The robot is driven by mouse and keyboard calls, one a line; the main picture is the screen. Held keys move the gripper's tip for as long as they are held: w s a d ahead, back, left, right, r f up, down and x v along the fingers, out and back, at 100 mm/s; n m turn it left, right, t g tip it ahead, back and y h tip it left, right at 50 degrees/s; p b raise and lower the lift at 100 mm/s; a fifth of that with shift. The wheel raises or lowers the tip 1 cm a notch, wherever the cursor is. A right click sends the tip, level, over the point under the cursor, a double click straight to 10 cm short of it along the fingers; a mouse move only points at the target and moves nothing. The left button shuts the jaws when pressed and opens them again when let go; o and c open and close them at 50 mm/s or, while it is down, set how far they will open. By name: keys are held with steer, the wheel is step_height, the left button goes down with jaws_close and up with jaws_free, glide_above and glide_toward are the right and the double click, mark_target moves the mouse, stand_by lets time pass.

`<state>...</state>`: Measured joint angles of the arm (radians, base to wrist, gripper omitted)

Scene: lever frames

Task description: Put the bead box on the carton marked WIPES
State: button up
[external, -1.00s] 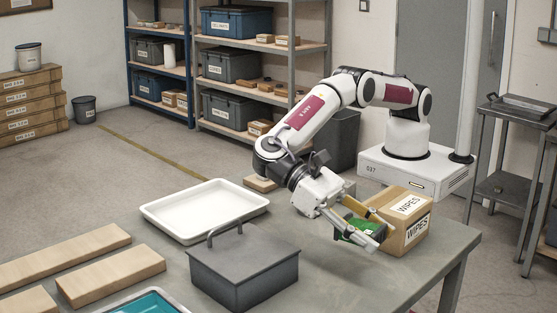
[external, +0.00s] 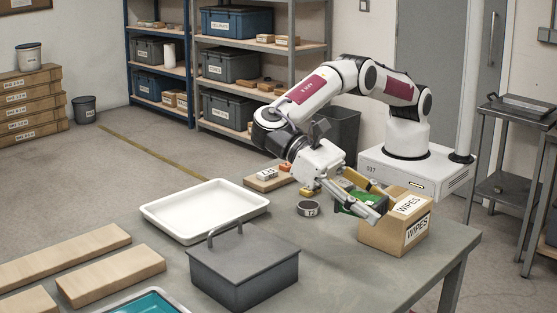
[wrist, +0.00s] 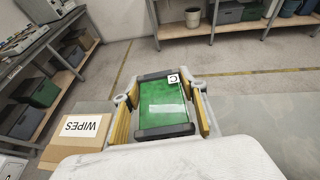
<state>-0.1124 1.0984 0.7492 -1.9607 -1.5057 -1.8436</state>
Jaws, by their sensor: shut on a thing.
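The bead box, green with black ends, is held between the fingers of my gripper (external: 366,200). The bead box (external: 352,206) is in the air at about the height of the carton's top, just left of it; part of it is hidden by a finger. In the wrist view the bead box (wrist: 162,106) lies between the two yellow-padded fingers, with a small white label on one corner. The carton marked WIPES (external: 385,237) stands on the table near its right end, its top free of objects. The carton (wrist: 62,137) shows left of my gripper in the wrist view.
A round tin (external: 308,209) and a wooden board (external: 265,184) with small items lie left of my gripper. A white tray (external: 155,212) and a grey handled box (external: 240,275) stand further left and nearer. The table's right edge is close to the carton.

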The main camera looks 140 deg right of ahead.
steer(key=s+r, duration=0.3)
steer(key=r, duration=0.3)
steer(key=m+t, duration=0.2)
glide_above(407, 205)
steer(key=shift+f, duration=0.85)
steer(key=shift+s, duration=0.15)
steer(key=shift+f, duration=3.1)
steer(key=shift+f, duration=1.85)
